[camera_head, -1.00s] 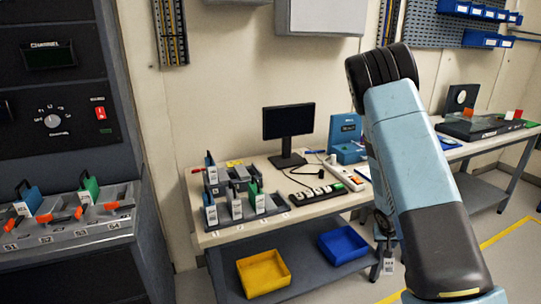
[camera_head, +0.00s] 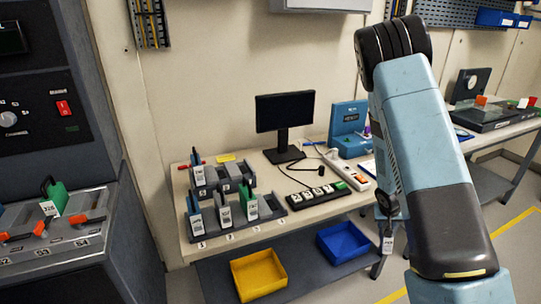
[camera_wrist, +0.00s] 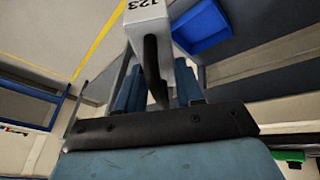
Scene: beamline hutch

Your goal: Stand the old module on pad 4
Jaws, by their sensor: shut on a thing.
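My gripper (camera_wrist: 158,84) has its blue fingers on either side of the black handle of a module (camera_wrist: 148,24). The module has a pale end face marked 123. In the head view the held module (camera_head: 388,243) hangs low beside my forearm, in front of the bench's right part, with a white label showing. My forearm hides most of the gripper there. On the bench (camera_head: 330,204), the front rack (camera_head: 270,208) has floor numbers along its front edge. Modules stand at its first three places; the rightmost place, apparently pad 4, looks empty.
A back rack (camera_head: 235,186) holds a module at its left. A monitor (camera_head: 285,113), a power strip (camera_head: 347,171) and a blue box (camera_head: 348,128) stand behind. Yellow (camera_head: 259,274) and blue bins (camera_head: 343,242) sit on the lower shelf. A slotted cabinet (camera_head: 60,248) is left.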

